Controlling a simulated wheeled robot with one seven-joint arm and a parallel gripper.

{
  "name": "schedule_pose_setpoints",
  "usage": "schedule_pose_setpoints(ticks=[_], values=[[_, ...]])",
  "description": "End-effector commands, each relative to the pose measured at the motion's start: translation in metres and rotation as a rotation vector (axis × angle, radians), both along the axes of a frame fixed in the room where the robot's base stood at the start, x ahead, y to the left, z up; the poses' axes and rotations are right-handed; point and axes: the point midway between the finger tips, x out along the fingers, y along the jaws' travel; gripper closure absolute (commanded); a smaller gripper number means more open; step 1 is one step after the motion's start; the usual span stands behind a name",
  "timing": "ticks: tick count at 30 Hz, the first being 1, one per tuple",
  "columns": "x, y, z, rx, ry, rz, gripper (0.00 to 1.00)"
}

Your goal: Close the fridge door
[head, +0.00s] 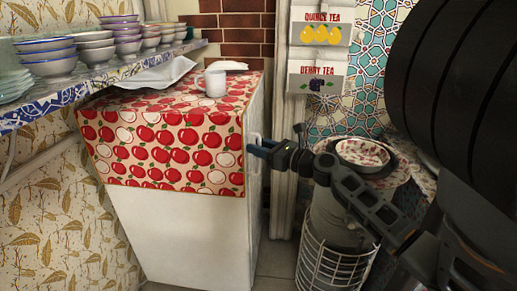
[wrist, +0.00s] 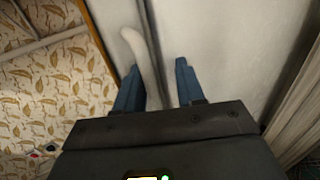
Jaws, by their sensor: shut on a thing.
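The white fridge (head: 185,235) stands at the left of centre in the head view, with an apple-print cloth (head: 165,150) over its top. Its door face (head: 252,205) is the narrow side turned to the right. My gripper (head: 258,148) reaches the handle (head: 257,137) from the right. In the wrist view, the white curved handle (wrist: 147,58) runs between the two blue fingers of my gripper (wrist: 160,88), which is shut on it. The door (wrist: 215,45) fills the middle there.
A white mug (head: 215,83) stands on the cloth. A patterned shelf (head: 100,88) with stacked bowls is at the left. A wire bin (head: 335,262) and a patterned bowl (head: 362,153) stand right of the fridge, near my arm. Some floor shows between fridge and bin.

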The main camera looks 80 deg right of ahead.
Motion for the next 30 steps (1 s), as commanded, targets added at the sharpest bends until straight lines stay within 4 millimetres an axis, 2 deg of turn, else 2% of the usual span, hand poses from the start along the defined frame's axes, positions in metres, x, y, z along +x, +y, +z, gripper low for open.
schedule_pose_setpoints(ticks=[2, 11, 30], values=[[0.001, -0.001, 0.001, -0.001, -0.005, -0.006, 0.70], [0.000, 0.002, 0.002, -0.001, -0.008, -0.001, 0.70], [-0.066, 0.032, 0.000, -0.002, 0.001, -0.005, 0.70]])
